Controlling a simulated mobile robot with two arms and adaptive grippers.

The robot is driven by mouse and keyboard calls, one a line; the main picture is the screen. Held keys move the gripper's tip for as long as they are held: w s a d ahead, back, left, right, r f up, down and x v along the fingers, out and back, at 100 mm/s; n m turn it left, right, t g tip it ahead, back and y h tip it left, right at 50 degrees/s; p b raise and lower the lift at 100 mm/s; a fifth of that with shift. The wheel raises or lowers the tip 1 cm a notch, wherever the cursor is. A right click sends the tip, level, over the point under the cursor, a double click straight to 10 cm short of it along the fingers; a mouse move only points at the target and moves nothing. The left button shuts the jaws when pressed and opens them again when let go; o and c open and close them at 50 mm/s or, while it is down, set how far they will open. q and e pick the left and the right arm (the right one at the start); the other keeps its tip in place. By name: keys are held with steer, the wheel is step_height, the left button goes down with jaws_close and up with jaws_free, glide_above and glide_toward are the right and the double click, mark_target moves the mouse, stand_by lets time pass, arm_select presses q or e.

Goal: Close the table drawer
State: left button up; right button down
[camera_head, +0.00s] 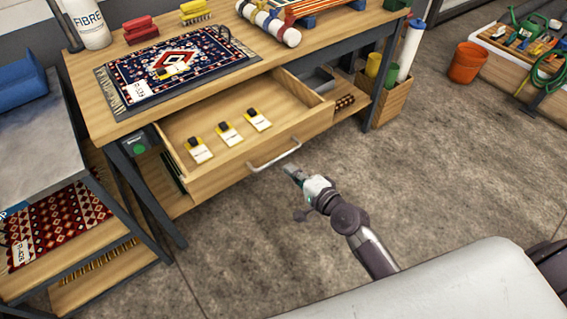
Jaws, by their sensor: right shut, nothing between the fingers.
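The wooden table (107,121) stands at the upper left with its drawer (223,164) pulled open toward me. Three white-and-yellow tags with dark clips (229,134) lie in the drawer. A silver bar handle (274,157) sits on the drawer front. My right gripper (291,171) is just in front of the drawer, close to the right end of the handle. It looks shut and empty; I cannot tell whether it touches the handle. My left gripper is not in view.
A small patterned rug (170,66) lies on the tabletop near brushes (140,29) and a rolled rug (268,22). A side bench (39,130) stands at left. An orange bucket (466,63) and a tool bin are at the upper right. The floor (450,170) at right is clear.

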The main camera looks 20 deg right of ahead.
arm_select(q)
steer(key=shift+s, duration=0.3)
arm_select(e)
steer(key=x, duration=0.3)
steer(key=shift+w+a+f, duration=0.1)
steer(key=shift+w+a, duration=0.05)
steer(key=shift+w, duration=0.2)
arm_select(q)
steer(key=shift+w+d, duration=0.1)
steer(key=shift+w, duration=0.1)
